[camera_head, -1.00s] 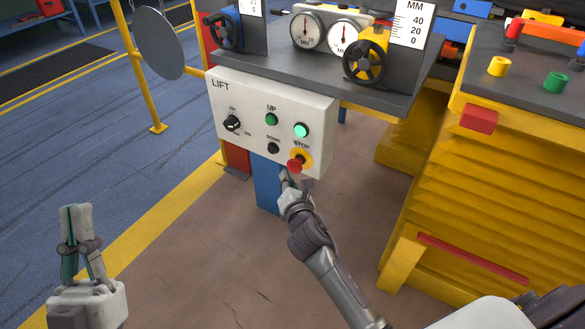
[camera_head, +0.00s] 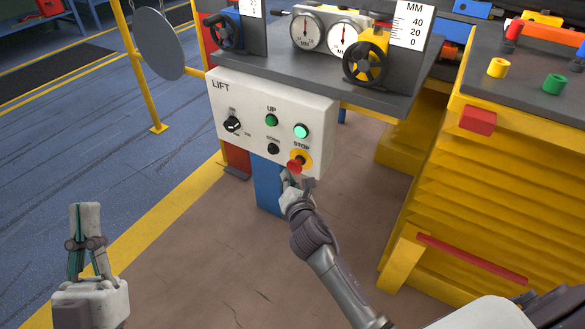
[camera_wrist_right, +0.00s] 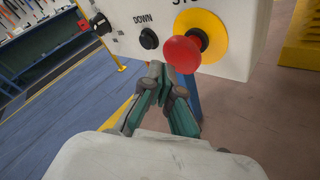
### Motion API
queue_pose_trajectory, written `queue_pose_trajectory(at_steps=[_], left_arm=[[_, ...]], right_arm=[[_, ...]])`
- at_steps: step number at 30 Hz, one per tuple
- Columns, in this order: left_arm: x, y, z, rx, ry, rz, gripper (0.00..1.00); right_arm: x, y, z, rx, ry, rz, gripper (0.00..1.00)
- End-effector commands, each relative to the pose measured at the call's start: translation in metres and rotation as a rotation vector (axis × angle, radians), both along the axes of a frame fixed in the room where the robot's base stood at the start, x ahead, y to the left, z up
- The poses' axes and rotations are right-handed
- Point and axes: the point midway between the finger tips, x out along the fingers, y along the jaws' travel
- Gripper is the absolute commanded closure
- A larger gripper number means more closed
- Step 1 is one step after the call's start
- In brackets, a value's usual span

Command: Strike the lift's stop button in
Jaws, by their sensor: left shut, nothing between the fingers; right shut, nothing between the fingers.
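The red mushroom stop button (camera_head: 295,166) sits on a yellow round plate at the lower right of the white LIFT panel (camera_head: 240,122). In the right wrist view the red button (camera_wrist_right: 183,54) stands out from its yellow plate (camera_wrist_right: 212,38). My right gripper (camera_head: 291,178) is shut and empty, just below the button in the head view; in the right wrist view its fingertips (camera_wrist_right: 155,68) are close below and left of the button. I cannot tell if they touch. My left gripper (camera_head: 86,208) is shut and empty at the lower left, away from the panel.
The panel also has a dark rotary switch (camera_head: 232,124), a green UP button (camera_head: 271,120), a black DOWN button (camera_head: 273,149) and a lit green lamp (camera_head: 301,131). A grey bench with handwheels (camera_head: 365,64) is above. A yellow ribbed lift (camera_head: 480,190) stands to the right.

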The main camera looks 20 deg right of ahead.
Motion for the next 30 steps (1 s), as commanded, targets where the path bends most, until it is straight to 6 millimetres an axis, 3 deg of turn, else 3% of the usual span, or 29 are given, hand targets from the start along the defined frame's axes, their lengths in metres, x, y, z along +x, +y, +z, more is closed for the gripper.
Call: queue_pose_trajectory(at_steps=[10, 30], left_arm=[[0.006, 0.0, -0.011, 0.017, 0.068, 0.006, 1.0], [0.009, -0.001, -0.011, 0.023, 0.082, 0.004, 1.0]], right_arm=[[0.002, -0.003, 0.0, -0.001, -0.001, 0.0, 1.0], [0.005, -0.006, 0.0, -0.001, 0.0, 0.0, 1.0]])
